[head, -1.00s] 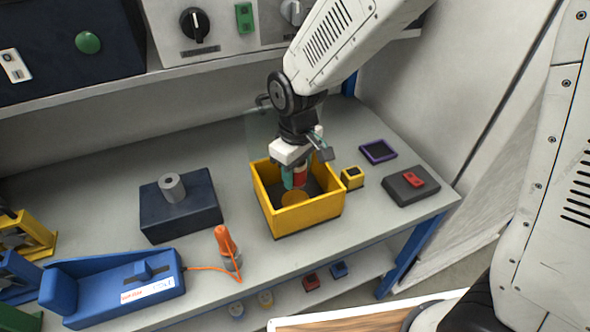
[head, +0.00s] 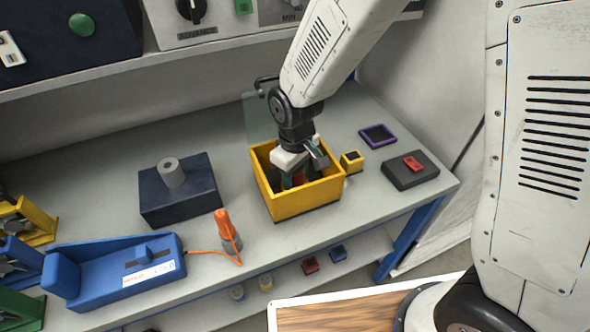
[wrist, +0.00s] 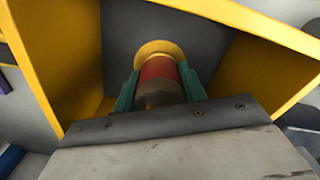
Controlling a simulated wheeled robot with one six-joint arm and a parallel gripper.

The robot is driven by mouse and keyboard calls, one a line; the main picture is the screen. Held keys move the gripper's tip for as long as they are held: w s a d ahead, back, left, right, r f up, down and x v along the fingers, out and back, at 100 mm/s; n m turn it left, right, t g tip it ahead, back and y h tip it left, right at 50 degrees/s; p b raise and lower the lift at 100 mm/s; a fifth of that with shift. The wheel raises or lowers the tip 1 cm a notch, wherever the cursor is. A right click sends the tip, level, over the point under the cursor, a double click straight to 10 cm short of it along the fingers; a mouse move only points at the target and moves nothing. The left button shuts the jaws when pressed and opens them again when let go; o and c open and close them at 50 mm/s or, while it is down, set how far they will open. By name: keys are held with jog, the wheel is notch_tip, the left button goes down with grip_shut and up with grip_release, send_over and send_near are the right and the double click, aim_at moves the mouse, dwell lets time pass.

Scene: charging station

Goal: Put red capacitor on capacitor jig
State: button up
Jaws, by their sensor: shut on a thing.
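The red capacitor (wrist: 158,70) is a short cylinder with a red band, between the green fingers of my gripper (wrist: 157,88) in the wrist view. My gripper is shut on it and reaches down inside an open yellow box (head: 306,204) with a dark floor. A round yellow disc (wrist: 160,48) lies at the floor of the box, just beyond the capacitor. I take the box with its disc to be the capacitor jig. In the head view the gripper (head: 298,181) and box wall hide most of the capacitor. I cannot tell whether the capacitor touches the disc.
A clear panel (head: 259,118) stands behind the box. A small yellow block (head: 351,162) sits close at its right. Further right are a purple-rimmed square (head: 378,135) and a dark pad (head: 398,177) with a red piece. An orange-handled tool (head: 226,226) is at the left front.

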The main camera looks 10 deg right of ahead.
jog(key=o, duration=1.1)
notch_tip(320, 180, up, 8)
jog(key=shift+f, duration=0.1)
jog(key=shift+d+r, duration=0.2)
jog(key=shift+r, duration=0.05)
jog(key=s+d+r+m+t, duration=0.1)
jog(key=s+d+r+m, duration=0.2)
jog(key=s+d+r, duration=0.35)
jog(key=s+d+r+m, duration=0.3)
jog(key=s+d+r, duration=0.1)
jog(key=d+r, duration=0.45)
jog(key=s+d+r+m, duration=0.1)
jog(key=s+d+m, duration=0.1)
jog(key=s+d, duration=0.3)
jog(key=s, duration=0.4)
jog(key=shift+r+m, duration=0.15)
jog(key=shift+m, duration=0.15)
